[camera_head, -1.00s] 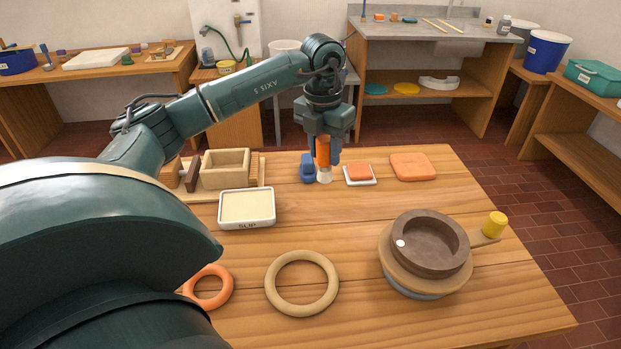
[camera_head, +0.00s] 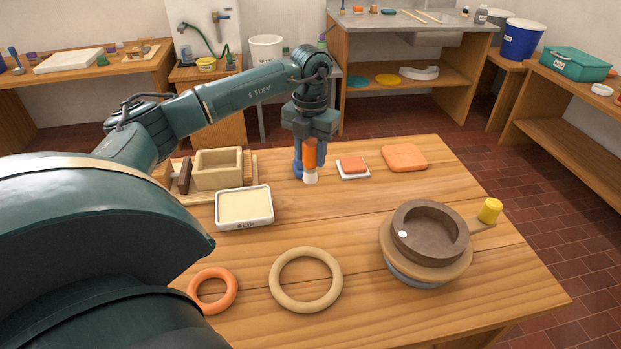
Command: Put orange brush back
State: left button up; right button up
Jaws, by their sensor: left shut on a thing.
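The orange brush (camera_head: 310,152) is upright in my left gripper (camera_head: 309,158), with its orange handle between the fingers and its pale tip (camera_head: 311,178) pointing down. The tip is at or just above the wooden table; I cannot tell whether it touches. The left gripper is shut on the handle. A blue piece (camera_head: 297,163) shows close along the left side of the brush; I cannot tell whether it is a finger or a separate thing. My right gripper is not in view.
A small white tray with an orange block (camera_head: 352,164) lies just right of the brush, and an orange slab (camera_head: 404,157) beyond. A slip tray (camera_head: 244,222) and a wooden box (camera_head: 218,180) stand left. Two rings and a brown bowl on a wheel (camera_head: 430,233) are nearer. The table's middle is clear.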

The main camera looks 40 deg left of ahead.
aim_at(305, 143)
pick_arm(q)
notch_tip(305, 143, down, 6)
jog(key=shift+f+p, duration=0.25)
jog(key=shift+p, duration=0.25)
jog(key=shift+f, duration=0.2)
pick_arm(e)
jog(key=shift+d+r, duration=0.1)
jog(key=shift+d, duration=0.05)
pick_arm(q)
jog(key=shift+f, duration=0.2)
jog(key=o, duration=1)
jog(key=r, duration=0.4)
jog(key=r+b, duration=0.1)
jog(key=r, duration=0.3)
jog(key=s+r, duration=0.1)
jog(key=r, duration=0.3)
jog(key=shift+a+r+b, duration=0.2)
jog(key=shift+a+b, duration=0.1)
jog(key=shift+b, duration=0.05)
jog(key=shift+r, duration=0.4)
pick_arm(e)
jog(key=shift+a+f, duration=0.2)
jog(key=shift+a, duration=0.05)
pick_arm(q)
jog(key=shift+s, duration=0.1)
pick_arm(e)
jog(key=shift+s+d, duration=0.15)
